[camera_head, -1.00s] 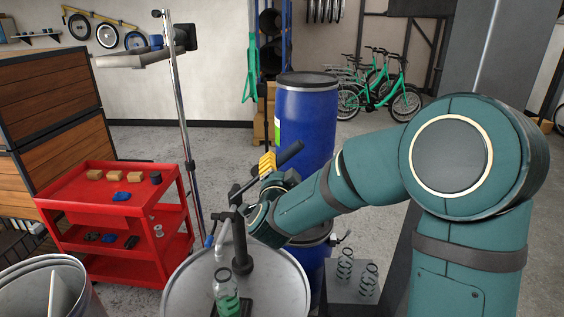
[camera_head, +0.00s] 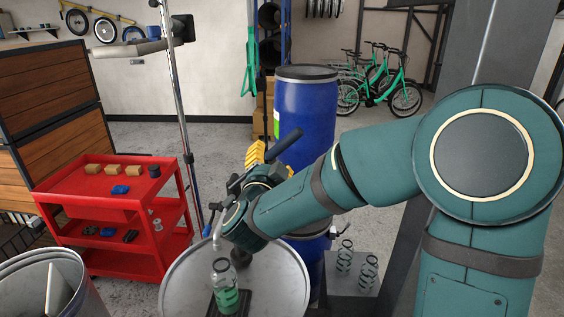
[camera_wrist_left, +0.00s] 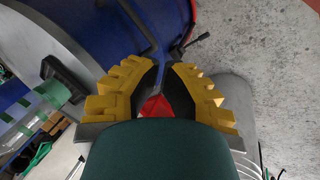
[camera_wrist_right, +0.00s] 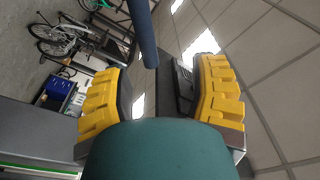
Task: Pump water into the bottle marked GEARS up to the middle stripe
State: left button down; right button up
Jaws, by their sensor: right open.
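The clear bottle (camera_head: 221,275) stands upright on a dark pad on the round grey drum top, with green showing low on it. Its marking and stripes are too small to read. The pale pump spout (camera_head: 217,236) is just above its neck. A dark blue handle (camera_head: 287,142) slants up beside my right gripper (camera_head: 258,165). In the right wrist view, my right gripper is open and a blue rod (camera_wrist_right: 143,35) shows between its fingers. My left gripper (camera_wrist_left: 158,68) shows only in its wrist view. Its fingers are close, with something red (camera_wrist_left: 155,107) visible between them.
A tall blue barrel (camera_head: 305,115) stands behind the pump. A red cart (camera_head: 120,217) with small parts is at left, near a metal stand (camera_head: 181,110). A bin (camera_head: 85,295) is at front left.

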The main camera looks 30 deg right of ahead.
aim_at(280, 146)
jog(key=w+a+f+m+g+h+b, duration=0.1)
jog(key=w+a+m+g+h+b, duration=0.3)
jog(key=g+b, duration=0.65)
pick_arm(q)
notch_tip(280, 146, down, 16)
jog(key=b, duration=0.3)
jog(key=shift+s+d+f+b, duration=0.25)
jog(key=shift+s+b, duration=0.1)
jog(key=shift+s, duration=0.1)
pick_arm(e)
jog(key=w+d, duration=0.1)
jog(key=d, duration=0.2)
jog(key=w+d+t+h, duration=0.1)
jog(key=d, duration=0.3)
jog(key=w+d+m+t, duration=0.1)
jog(key=w+d, duration=0.1)
jog(key=d, duration=0.2)
jog(key=shift+w+d, duration=0.1)
jog(key=shift+d, duration=0.15)
jog(key=shift+o, duration=0.2)
grip_shut()
